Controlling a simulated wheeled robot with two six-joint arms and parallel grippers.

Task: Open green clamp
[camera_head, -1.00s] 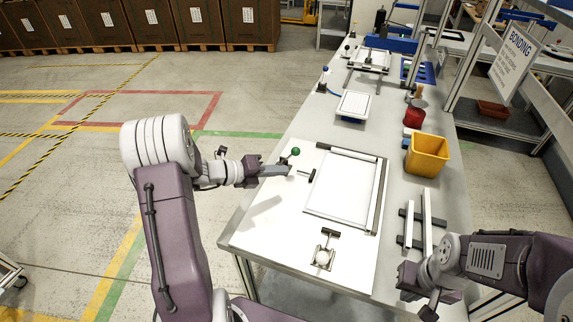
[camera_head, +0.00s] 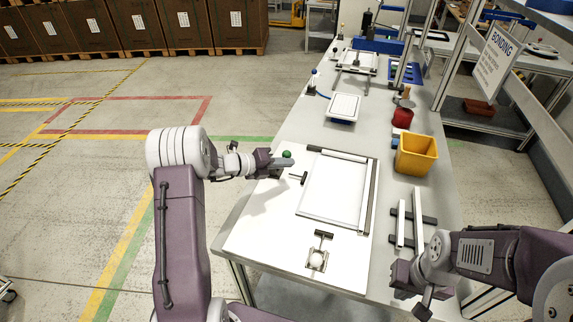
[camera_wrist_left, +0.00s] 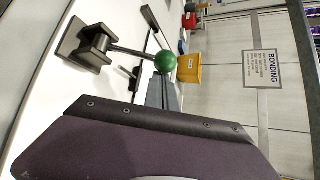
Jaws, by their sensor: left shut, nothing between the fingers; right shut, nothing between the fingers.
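The green clamp's round knob (camera_head: 287,154) shows at the left side of the white board on the bench, partly behind my left gripper. In the left wrist view, the green knob (camera_wrist_left: 165,62) sits at the end of a dark lever, which runs out from a black clamp base (camera_wrist_left: 90,47). My left gripper (camera_head: 285,163) is shut and empty, right beside the knob in the head view; whether it touches the knob I cannot tell. My right gripper (camera_head: 407,291) is shut and empty near the bench's front right.
A white-knobbed clamp (camera_head: 317,258) stands at the board's near edge, a black T-shaped part (camera_head: 299,177) near the green one. A framed panel (camera_head: 333,187) fills the board's middle. A yellow bin (camera_head: 416,154), red container (camera_head: 402,117) and white bars (camera_head: 409,222) lie to the right.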

